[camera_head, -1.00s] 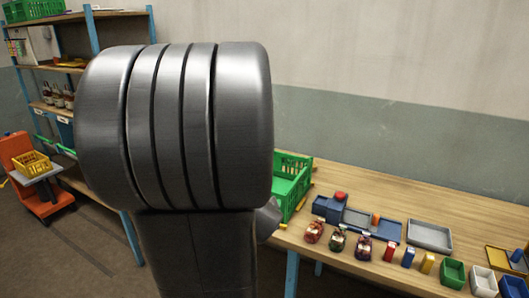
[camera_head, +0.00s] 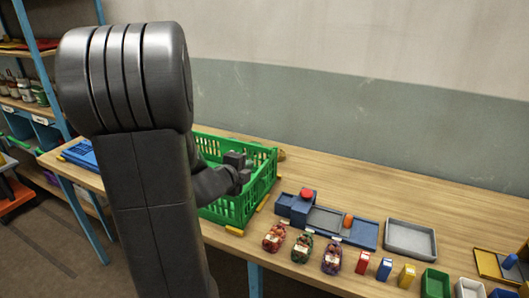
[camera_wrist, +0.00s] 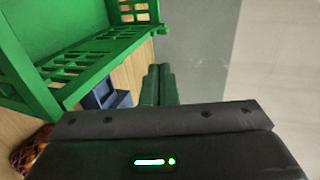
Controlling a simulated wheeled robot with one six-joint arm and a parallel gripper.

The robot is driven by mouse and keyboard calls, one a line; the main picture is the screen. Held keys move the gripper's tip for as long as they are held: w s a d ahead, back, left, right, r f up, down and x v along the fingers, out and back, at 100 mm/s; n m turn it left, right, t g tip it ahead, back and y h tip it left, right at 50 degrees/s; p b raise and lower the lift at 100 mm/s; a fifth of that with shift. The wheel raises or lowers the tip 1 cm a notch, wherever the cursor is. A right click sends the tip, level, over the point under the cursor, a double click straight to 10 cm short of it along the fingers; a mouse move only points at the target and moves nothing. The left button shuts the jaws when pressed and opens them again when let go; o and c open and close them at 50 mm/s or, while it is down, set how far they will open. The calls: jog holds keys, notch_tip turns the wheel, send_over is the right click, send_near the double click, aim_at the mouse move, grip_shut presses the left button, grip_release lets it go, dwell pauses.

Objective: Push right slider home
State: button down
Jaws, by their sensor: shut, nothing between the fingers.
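A blue fixture (camera_head: 366,236) lies on the table, with a raised block at its left end and a grey channel running to the right. A red knob (camera_head: 306,194) sits on the block and an orange knob (camera_head: 348,221) stands on the right part; I cannot tell exactly how either sits in its track. Part of a blue block shows in the wrist view (camera_wrist: 103,97). My gripper (camera_head: 240,165) is shut and empty, over the right side of the green crate, left of the fixture and apart from it. Its fingers show together in the wrist view (camera_wrist: 159,84).
The green crate (camera_head: 262,187) stands just left of the fixture, its walls close to my gripper. Several small sacks (camera_head: 303,248) and coloured blocks (camera_head: 384,268) line the front edge. A grey tray (camera_head: 410,238) lies right of the fixture. The table behind is clear.

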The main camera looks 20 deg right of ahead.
jog(key=p, duration=0.3)
send_near(271, 148)
jog(key=x, duration=0.4)
jog(key=shift+f, duration=0.35)
jog(key=shift+w+d+f, duration=0.1)
jog(key=shift+w+d, duration=0.3)
jog(key=shift+d, duration=0.1)
jog(key=shift+w+d, duration=0.7)
jog(key=shift+d, duration=0.15)
jog(key=shift+s+b, duration=0.1)
jog(key=shift+b, duration=0.2)
